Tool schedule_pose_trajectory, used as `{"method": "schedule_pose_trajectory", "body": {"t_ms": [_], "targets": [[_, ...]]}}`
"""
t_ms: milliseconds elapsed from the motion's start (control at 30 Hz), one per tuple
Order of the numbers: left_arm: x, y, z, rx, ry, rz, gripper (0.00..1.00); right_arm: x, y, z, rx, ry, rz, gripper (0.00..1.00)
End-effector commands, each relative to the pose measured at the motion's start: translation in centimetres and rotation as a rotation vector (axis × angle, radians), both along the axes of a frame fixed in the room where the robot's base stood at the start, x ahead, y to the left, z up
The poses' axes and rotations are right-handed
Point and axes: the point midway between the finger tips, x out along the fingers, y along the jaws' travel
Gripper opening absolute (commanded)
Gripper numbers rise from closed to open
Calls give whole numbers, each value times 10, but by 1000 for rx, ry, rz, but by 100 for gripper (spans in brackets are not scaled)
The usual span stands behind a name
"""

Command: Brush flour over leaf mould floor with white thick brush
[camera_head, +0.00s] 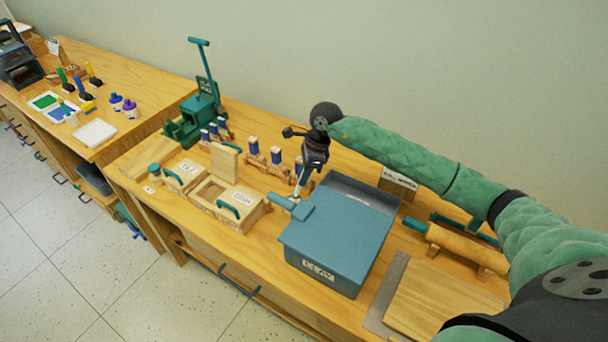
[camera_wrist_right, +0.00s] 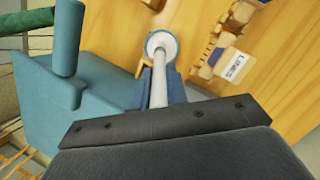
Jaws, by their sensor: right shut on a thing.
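My right gripper (camera_head: 300,188) points down over the rear left edge of the blue bin. It is shut on a white rod-like tool, which in the right wrist view (camera_wrist_right: 159,90) runs between the fingers to a round, blue-rimmed white end. I cannot tell for certain whether it is the thick brush. Its lower end is close to the blue handle (camera_head: 296,208) on the bin's lid; touching or apart is unclear. I cannot make out the flour or the leaf mould. My left gripper is not in view.
The blue bin (camera_head: 318,273) has its flat lid set forward, leaving the rear part open. Wooden boxes with green handles (camera_head: 240,208), racks of blue-topped tools (camera_head: 253,146) and a green press (camera_head: 195,122) stand left. A rolling pin (camera_head: 455,243) and wooden board (camera_head: 445,300) lie right.

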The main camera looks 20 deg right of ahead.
Motion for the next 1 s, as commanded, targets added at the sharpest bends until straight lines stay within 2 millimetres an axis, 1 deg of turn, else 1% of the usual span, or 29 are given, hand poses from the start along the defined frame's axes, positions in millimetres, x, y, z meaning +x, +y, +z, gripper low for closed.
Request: {"method": "schedule_pose_trajectory", "body": {"t_ms": [100,267,1000], "targets": [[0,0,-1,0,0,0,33,-1,0,-3,-2,4,0,0],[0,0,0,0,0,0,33,-1,0,1,-2,4,0,0],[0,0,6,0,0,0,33,0,0,50,0,0,0,0]]}}
